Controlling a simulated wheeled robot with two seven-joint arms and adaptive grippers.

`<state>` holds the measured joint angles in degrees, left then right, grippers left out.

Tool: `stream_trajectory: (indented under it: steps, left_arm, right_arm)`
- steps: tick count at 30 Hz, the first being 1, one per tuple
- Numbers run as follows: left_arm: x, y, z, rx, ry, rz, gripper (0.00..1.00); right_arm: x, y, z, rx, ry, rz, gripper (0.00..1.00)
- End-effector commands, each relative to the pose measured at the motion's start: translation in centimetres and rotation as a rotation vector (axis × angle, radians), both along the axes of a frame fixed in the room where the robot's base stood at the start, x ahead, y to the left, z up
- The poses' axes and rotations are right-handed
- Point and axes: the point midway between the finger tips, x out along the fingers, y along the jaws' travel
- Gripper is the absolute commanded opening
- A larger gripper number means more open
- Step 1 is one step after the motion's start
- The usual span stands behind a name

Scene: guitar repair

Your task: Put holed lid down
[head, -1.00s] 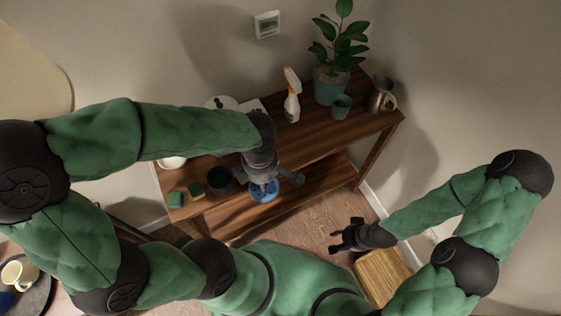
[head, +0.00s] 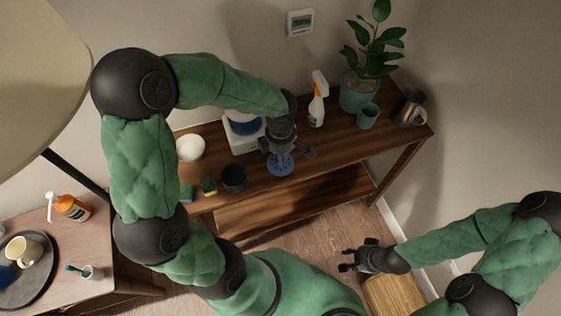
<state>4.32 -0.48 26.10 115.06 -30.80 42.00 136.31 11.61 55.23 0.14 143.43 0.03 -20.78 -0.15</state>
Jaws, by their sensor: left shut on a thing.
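The holed lid (head: 282,168) is a round blue disc with holes, over the front part of the wooden table top (head: 330,150). My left gripper (head: 281,153) points down and is shut on the lid from above, hiding part of it. I cannot tell whether the lid touches the table top. My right gripper (head: 345,260) is open and empty, low at the right, away from the table and above the floor near a wooden box (head: 395,295).
A black cup (head: 234,180) stands left of the lid, with sponges (head: 208,187) beside it. A white device (head: 243,142) with a blue part is behind, next to a white bowl (head: 190,148). A spray bottle (head: 317,105), teal cup (head: 367,117), plant (head: 358,95) and metal pitcher (head: 409,110) stand farther right.

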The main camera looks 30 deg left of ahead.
Motion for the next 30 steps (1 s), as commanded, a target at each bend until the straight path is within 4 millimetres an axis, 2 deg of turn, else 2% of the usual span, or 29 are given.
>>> stream_trajectory:
  steps: [5,9,12,24,25,27,30]
  left_arm:
    - [0.7,0.4,-1.1,0.0,0.0,0.001,0.0]
    - [0.7,0.5,-3.3,0.0,0.003,-0.001,0.0]
    - [0.7,0.5,-4.2,-0.001,0.002,0.0,0.0]
    - [0.8,0.4,-4.4,-0.001,0.0,0.0,0.0]
    - [0.7,0.4,-4.4,-0.001,0.0,0.0,0.22]
    - [0.7,0.4,-4.3,0.0,0.0,0.0,0.42]
    - [0.7,0.4,-4.3,0.0,0.0,0.0,0.43]
  right_arm:
    - [0.0,0.0,-0.4,0.0,0.0,0.0,0.4]
    - [0.0,0.0,-1.6,0.0,0.0,0.0,0.4]
    - [0.0,0.0,-2.0,0.0,0.0,0.0,0.4]
    - [0.0,0.0,-2.3,0.0,0.0,0.0,0.4]
    - [0.0,0.0,-2.3,0.0,0.0,0.0,0.4]
    - [0.0,0.0,-2.2,0.0,0.0,0.0,0.4]
    - [0.0,0.0,-2.2,0.0,0.0,0.0,0.4]
